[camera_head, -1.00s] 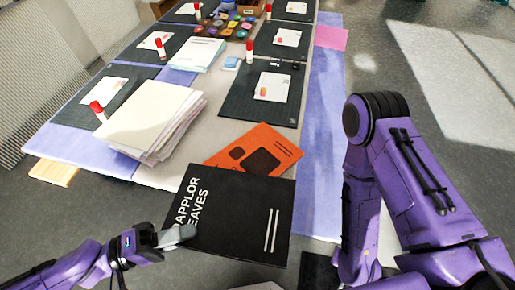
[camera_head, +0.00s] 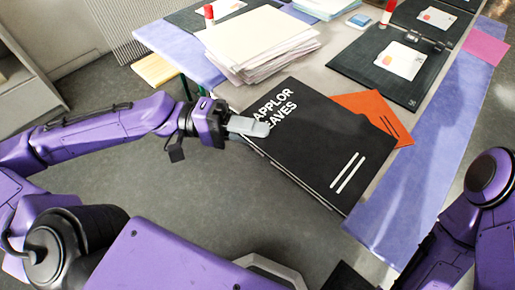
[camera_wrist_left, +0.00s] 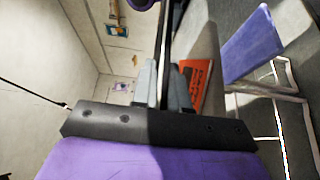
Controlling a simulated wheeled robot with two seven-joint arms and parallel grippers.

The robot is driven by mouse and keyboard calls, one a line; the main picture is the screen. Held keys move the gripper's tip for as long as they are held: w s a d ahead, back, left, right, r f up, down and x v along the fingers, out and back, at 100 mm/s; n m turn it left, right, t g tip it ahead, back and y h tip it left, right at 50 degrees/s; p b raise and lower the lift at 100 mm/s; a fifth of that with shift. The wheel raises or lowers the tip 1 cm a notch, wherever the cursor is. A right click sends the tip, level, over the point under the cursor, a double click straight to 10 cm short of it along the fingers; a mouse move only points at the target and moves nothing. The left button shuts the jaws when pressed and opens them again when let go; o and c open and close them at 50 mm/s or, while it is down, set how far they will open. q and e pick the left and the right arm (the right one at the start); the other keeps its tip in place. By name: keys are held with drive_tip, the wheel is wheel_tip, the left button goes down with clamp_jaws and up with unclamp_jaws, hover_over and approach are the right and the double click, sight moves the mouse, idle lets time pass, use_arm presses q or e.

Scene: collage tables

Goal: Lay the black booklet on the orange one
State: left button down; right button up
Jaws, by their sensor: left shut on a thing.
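The black booklet (camera_head: 320,150), with white lettering and two white stripes, is a large flat slab at the near end of the table in the head view. My left gripper (camera_head: 250,127) is shut on its left edge. In the left wrist view the booklet (camera_wrist_left: 166,40) shows as a thin dark edge between the fingers. The orange booklet (camera_head: 388,116) shows behind and to the right of the black one, which hides much of it. It also shows in the left wrist view (camera_wrist_left: 198,82). I cannot tell whether the two touch. My right gripper is not in view.
A tall stack of white paper (camera_head: 260,38) stands just behind the black booklet. A dark mat (camera_head: 385,80) with a white card (camera_head: 400,60) lies behind the orange booklet. A purple cloth strip (camera_head: 410,195) runs along the table's right side.

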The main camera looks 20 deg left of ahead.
use_arm(q)
drive_tip(key=w+a+f+b, duration=0.2)
drive_tip(key=w+f, duration=0.4)
drive_tip(key=f, duration=0.3)
drive_tip(key=shift+w+f, duration=0.35)
drive_tip(key=shift+f+b, duration=0.15)
drive_tip(key=shift+b, duration=0.2)
drive_tip(key=c, duration=1.1)
unclamp_jaws()
drive_tip(key=shift+c, duration=0.2)
